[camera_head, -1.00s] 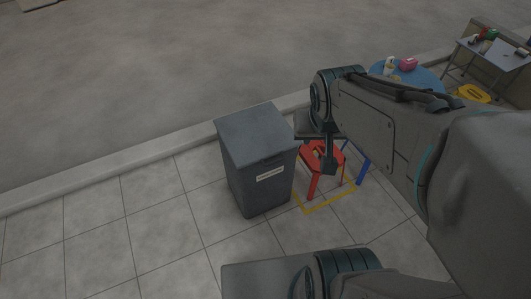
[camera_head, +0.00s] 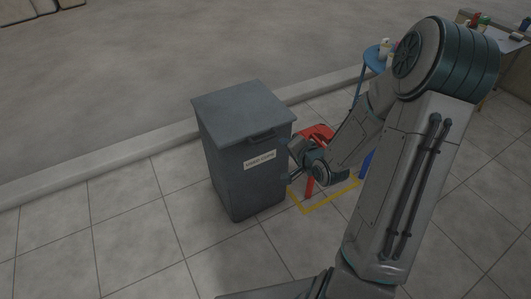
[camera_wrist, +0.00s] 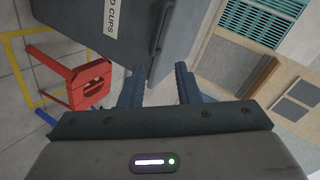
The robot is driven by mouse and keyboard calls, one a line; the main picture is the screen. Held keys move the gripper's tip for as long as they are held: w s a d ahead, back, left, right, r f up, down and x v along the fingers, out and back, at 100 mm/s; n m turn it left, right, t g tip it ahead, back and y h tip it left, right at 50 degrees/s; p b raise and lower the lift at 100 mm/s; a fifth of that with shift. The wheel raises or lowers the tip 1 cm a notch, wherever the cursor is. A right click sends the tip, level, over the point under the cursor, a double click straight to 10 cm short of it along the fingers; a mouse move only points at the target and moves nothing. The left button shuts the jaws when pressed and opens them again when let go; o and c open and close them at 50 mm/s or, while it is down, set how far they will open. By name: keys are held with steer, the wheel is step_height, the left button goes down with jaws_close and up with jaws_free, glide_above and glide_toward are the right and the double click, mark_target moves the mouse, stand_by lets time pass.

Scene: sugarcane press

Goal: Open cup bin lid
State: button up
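The grey cup bin (camera_head: 243,170) stands upright on the tiled pavement, with a white label on its front. Its flat lid (camera_head: 240,105) is closed. A dark handle (camera_head: 262,137) sits at the lid's front edge, and the handle also shows in the wrist view (camera_wrist: 162,30). My gripper (camera_wrist: 158,78) has its two fingers spread apart with nothing between them. It is close to the bin's front right, with the handle just beyond the fingertips and apart from them. In the head view my gripper (camera_head: 290,158) is partly hidden by my wrist.
A red stool (camera_head: 318,133) stands right of the bin, close to my wrist; it also shows in the wrist view (camera_wrist: 80,80). A blue table (camera_head: 374,60) stands behind my arm. Yellow tape (camera_head: 325,203) marks the floor. Tiles left of the bin are clear.

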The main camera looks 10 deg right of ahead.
mark_target(267, 139)
step_height(267, 139, down, 6)
steer(key=m+t+y+b, duration=0.1)
steer(key=m+t+b, duration=0.2)
steer(key=m+b, duration=0.1)
steer(key=b+x, duration=0.1)
steer(key=x, duration=0.3)
steer(key=b+x, duration=0.1)
steer(key=x, duration=0.4)
steer(key=b+x, duration=0.1)
steer(key=x, duration=0.4)
steer(key=shift+w+a+r+b, duration=0.15)
steer(key=shift+w+r+b, duration=0.15)
steer(key=shift+b, duration=0.1)
jaws_close()
